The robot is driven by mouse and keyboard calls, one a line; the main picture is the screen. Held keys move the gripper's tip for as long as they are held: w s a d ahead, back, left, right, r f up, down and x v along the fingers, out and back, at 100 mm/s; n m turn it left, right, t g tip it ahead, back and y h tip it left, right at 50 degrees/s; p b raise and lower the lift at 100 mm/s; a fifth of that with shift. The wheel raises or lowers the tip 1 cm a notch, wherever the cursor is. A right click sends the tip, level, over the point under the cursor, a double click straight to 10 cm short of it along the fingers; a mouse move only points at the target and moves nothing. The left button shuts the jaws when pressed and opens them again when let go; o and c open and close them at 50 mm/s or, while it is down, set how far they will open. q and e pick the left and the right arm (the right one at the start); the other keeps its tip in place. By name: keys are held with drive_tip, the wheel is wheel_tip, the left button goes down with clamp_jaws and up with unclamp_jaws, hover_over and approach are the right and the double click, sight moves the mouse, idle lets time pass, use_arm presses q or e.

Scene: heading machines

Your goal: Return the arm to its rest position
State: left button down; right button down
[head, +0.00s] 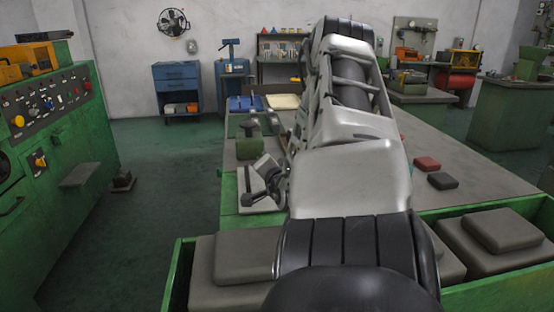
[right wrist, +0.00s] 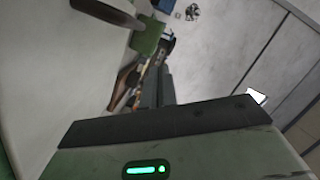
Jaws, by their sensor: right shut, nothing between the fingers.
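My right arm (head: 350,150) rises from the bottom middle of the head view and stands tall over the workbench, hiding much of it. Its gripper is not clearly visible there. In the right wrist view my right gripper (right wrist: 163,70) shows as dark fingers beyond a housing with a green light. The fingers are shut with nothing held between them. My left arm and gripper are not in view.
A green-edged workbench (head: 460,165) carries a red block (head: 427,163), a dark block (head: 442,181) and a metal clamp-like fixture (head: 265,180). A green bin (head: 178,270) with grey blocks is in front.

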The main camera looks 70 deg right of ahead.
drive_tip(key=v, duration=0.7)
drive_tip(key=shift+w+a+r, duration=0.2)
drive_tip(key=shift+w, duration=0.1)
